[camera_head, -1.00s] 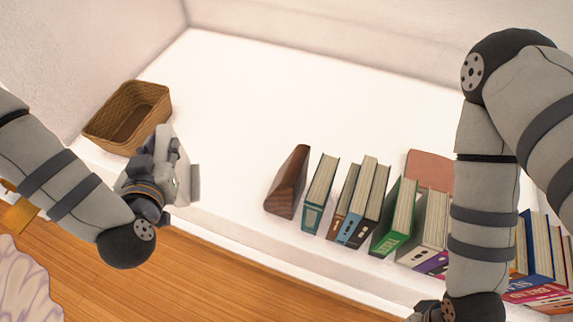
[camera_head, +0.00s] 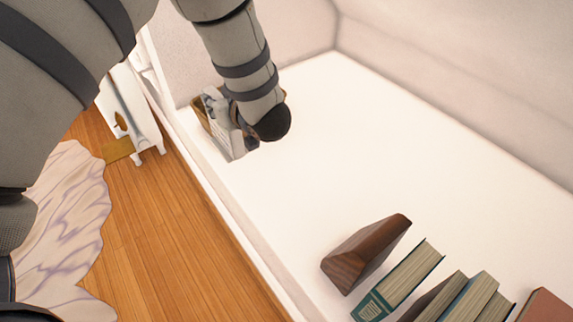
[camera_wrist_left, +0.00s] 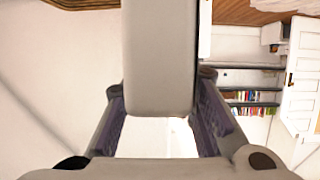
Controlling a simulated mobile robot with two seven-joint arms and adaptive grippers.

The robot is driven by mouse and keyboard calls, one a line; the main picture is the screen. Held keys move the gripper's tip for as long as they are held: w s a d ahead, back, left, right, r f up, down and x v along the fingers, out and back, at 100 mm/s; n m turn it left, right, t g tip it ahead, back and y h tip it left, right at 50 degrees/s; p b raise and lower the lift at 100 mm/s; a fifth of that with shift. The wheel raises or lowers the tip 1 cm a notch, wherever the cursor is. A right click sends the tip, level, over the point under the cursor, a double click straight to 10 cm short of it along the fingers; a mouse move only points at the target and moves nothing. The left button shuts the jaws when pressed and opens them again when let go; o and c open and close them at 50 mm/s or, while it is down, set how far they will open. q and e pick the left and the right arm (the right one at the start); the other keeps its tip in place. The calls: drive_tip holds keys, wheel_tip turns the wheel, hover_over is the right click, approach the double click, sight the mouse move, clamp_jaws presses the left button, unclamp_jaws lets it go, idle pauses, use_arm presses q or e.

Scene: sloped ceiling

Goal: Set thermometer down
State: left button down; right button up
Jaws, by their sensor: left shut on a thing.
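In the left wrist view, my left gripper (camera_wrist_left: 160,108) is shut on a pale grey slab-like thing, which I take to be the thermometer (camera_wrist_left: 160,55). The slab stands between the two dark fingers and runs out of the top of the picture. In the head view I cannot clearly separate the thermometer from the pale gripper parts. Whether it touches the basket is hidden. My right gripper is out of view.
A brown wooden wedge (camera_head: 366,254) and a row of books (camera_head: 398,283) stand on the ledge (camera_head: 370,150) at the lower right. The ledge between basket and wedge is bare. A wooden floor (camera_head: 165,230) lies below its left edge.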

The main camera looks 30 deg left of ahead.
use_arm(q)
drive_tip(key=w+d+f+b, duration=0.1)
drive_tip(key=d+f+b, duration=0.1)
drive_tip(key=d+f, duration=0.8)
drive_tip(key=shift+w+f+b, duration=0.2)
drive_tip(key=shift+f+b, duration=0.1)
drive_tip(key=shift+f, duration=0.5)
drive_tip(key=c, duration=1.3)
unclamp_jaws()
drive_tip(key=shift+d, duration=0.1)
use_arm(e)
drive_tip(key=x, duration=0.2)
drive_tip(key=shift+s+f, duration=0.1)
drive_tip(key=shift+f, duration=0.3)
use_arm(q)
drive_tip(key=shift+r, duration=0.1)
drive_tip(key=p+v, duration=0.1)
drive_tip(key=v, duration=1.1)
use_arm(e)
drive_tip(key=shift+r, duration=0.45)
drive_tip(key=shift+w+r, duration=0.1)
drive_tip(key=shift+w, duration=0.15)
